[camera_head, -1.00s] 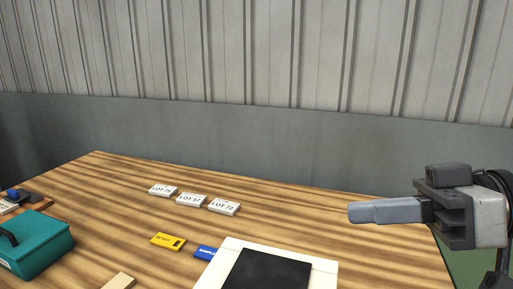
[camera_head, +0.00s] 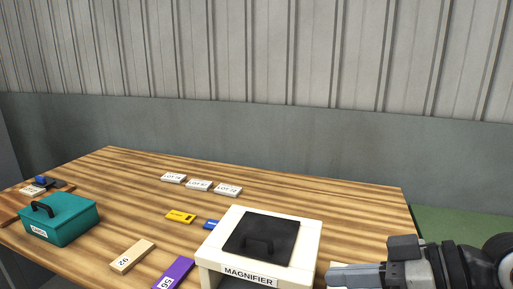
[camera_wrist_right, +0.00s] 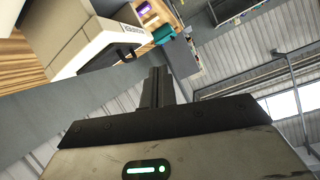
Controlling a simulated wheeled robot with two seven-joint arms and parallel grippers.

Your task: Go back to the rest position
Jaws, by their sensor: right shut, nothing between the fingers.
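My right gripper (camera_head: 352,274) is at the lower right of the head view, at the front right of the table and to the right of the magnifier box. Its fingers are together with nothing between them. In the right wrist view the closed fingers (camera_wrist_right: 157,88) point away from the table, and the white magnifier box (camera_wrist_right: 107,40) shows at the upper left. My left gripper is not in view.
The wooden table (camera_head: 340,205) holds a white magnifier box (camera_head: 308,232) with a black handled lid, a teal case (camera_head: 72,226), white lot tags (camera_head: 198,185), a yellow tag (camera_head: 180,216), a wooden block (camera_head: 131,256) and a purple block (camera_head: 172,273). The table's back right is clear.

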